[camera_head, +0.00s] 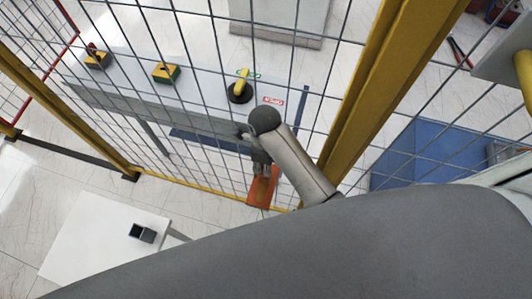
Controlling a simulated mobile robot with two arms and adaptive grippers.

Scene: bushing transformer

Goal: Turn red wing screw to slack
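I cannot make out a red wing screw for certain; a small dark red knob (91,46) shows on the far-left yellow box. One gripper (262,173) is in view at the end of a grey arm that rises from the lower right, so I take it as my right. It points down by the wire fence, at the upper end of an orange piece (259,194). Its fingers are small, and I cannot tell whether they are open, shut or touching that piece. My other gripper is not in view.
A wire fence with yellow posts (372,85) crosses the view. A grey table (130,75) bears yellow boxes (166,73) and a yellow handle (241,88) on a black disc. A white table (100,235) with a dark box (143,233) stands lower left. A blue platform (410,155) lies right.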

